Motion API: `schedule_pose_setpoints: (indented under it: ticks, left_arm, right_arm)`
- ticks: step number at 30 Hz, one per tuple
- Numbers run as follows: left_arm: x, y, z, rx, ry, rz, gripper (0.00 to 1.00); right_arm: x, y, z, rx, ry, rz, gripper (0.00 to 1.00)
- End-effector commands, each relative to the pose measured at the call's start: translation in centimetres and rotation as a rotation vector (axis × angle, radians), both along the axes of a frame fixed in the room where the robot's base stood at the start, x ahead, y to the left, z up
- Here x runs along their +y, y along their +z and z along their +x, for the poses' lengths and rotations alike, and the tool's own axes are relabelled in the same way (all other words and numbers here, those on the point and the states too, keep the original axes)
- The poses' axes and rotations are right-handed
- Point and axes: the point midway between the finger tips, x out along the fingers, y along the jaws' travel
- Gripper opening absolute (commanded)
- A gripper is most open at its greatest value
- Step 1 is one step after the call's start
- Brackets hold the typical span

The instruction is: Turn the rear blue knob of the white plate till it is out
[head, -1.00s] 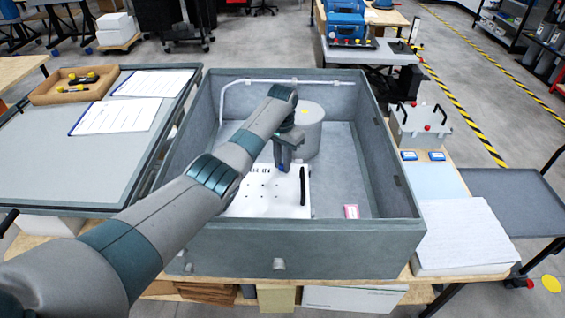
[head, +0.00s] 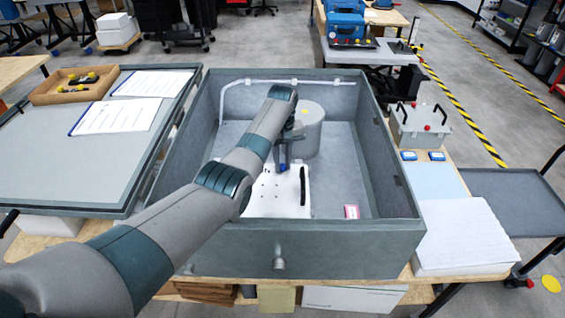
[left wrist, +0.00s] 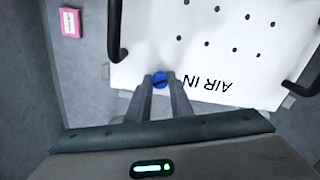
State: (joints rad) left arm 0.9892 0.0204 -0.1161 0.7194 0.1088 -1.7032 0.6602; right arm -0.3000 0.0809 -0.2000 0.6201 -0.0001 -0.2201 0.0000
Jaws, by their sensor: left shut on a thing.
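The white plate (head: 275,200) lies flat in the grey box, with a black handle (head: 303,185) along its right edge. In the left wrist view the plate (left wrist: 205,60) shows small holes and the upside-down print "AIR IN". The rear blue knob (left wrist: 161,80) sits close to the plate's edge, beside the print. My left gripper (head: 283,166) points down at the plate's far edge and is shut on the knob, with a finger on each side in the left wrist view (left wrist: 160,84). The knob's lower part is hidden. My right gripper is out of view.
The grey box's walls (head: 300,247) surround the plate. A grey cylinder (head: 311,130) stands just behind my left gripper, and a white pipe (head: 285,81) runs along the back wall.

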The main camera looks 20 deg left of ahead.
Motion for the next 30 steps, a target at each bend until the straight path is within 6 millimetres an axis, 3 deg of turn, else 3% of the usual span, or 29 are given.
schedule_pose_setpoints:
  ticks: [30]
  left_arm:
    - [-0.15,-0.37,-0.24,0.008,0.962,0.000,0.00]
  right_arm:
    - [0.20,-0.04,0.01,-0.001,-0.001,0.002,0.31]
